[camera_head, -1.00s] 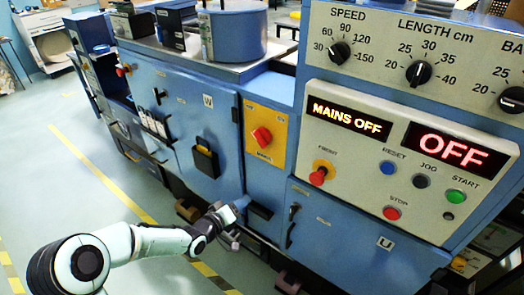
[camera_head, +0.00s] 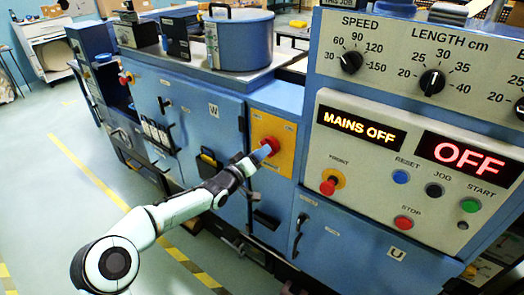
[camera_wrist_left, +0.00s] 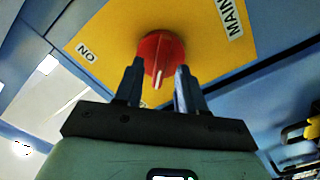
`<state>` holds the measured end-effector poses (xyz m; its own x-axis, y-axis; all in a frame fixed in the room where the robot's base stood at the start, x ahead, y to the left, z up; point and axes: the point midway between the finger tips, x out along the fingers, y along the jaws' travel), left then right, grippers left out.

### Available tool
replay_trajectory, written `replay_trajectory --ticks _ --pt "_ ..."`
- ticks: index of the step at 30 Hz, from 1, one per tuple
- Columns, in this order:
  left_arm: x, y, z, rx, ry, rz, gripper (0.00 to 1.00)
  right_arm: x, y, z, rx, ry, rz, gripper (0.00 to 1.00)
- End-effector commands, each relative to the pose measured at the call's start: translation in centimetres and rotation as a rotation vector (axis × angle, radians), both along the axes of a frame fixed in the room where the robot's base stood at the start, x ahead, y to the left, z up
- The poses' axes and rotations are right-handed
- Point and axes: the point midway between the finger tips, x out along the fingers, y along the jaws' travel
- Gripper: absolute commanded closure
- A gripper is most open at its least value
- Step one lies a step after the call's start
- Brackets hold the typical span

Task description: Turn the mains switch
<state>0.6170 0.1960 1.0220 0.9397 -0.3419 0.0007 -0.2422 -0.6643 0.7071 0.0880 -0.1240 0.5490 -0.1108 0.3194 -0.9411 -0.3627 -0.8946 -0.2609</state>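The mains switch (camera_head: 271,144) is a red rotary knob on a yellow plate (camera_head: 287,158) on the blue machine front. In the left wrist view the red knob (camera_wrist_left: 161,48) has a pale pointer mark towards the gripper, with "ON" at the plate's left and "MAINS" at its right. My left gripper (camera_head: 263,153) is at the knob. In the wrist view its fingers (camera_wrist_left: 160,68) are apart, one on each side of the knob's near part. I cannot tell whether they touch it. The display (camera_head: 358,128) reads MAINS OFF. My right gripper is not in view.
Right of the switch, the control panel has a red front button (camera_head: 328,187), a blue reset button (camera_head: 400,176), a red stop button (camera_head: 403,222) and a second display (camera_head: 456,152) reading OFF. A door handle (camera_head: 299,232) stands out below. The floor at left is clear.

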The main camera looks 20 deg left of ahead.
Motion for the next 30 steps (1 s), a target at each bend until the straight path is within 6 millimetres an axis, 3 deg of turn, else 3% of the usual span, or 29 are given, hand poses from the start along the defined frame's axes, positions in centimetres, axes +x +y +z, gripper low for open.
replay_trajectory --ticks 5,14,18,30 --pt "1.18 -0.44 0.02 -0.001 0.001 0.001 0.61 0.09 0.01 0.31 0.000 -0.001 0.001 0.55" --pt "1.34 -0.50 -0.06 0.000 0.001 0.001 0.61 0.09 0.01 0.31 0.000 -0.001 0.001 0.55" --pt "1.33 -0.49 -0.06 0.000 0.001 0.001 1.00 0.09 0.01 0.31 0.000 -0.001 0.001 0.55" --pt "1.31 -0.52 -0.03 0.039 -0.013 0.001 1.00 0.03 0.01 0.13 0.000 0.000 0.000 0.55"
